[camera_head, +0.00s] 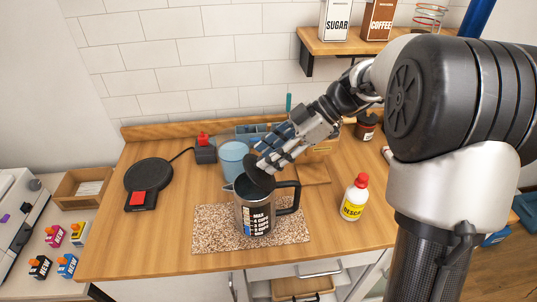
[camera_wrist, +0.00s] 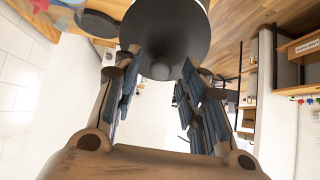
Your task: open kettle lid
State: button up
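The kettle (camera_head: 252,217) is a grey metal jug with a black handle (camera_head: 290,198) on its right and a printed cup scale on its front. It stands upright on a speckled mat (camera_head: 207,234). Its dark round lid (camera_head: 257,178) appears tilted up at the mouth, partly hidden by my fingers. My gripper (camera_head: 268,164) is just above and behind it, pointing down to the left. In the wrist view the lid (camera_wrist: 165,28) is a large dark disc with a round knob (camera_wrist: 160,69). The fingers are spread on both sides of the knob, with visible gaps.
A black kettle base (camera_head: 149,174) with a red switch lies at left on the wooden counter. A blue canister (camera_head: 234,158) stands close behind the kettle. The counter's front left is clear.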

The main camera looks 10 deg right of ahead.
jog(key=v, duration=1.1)
jog(key=shift+r, duration=0.1)
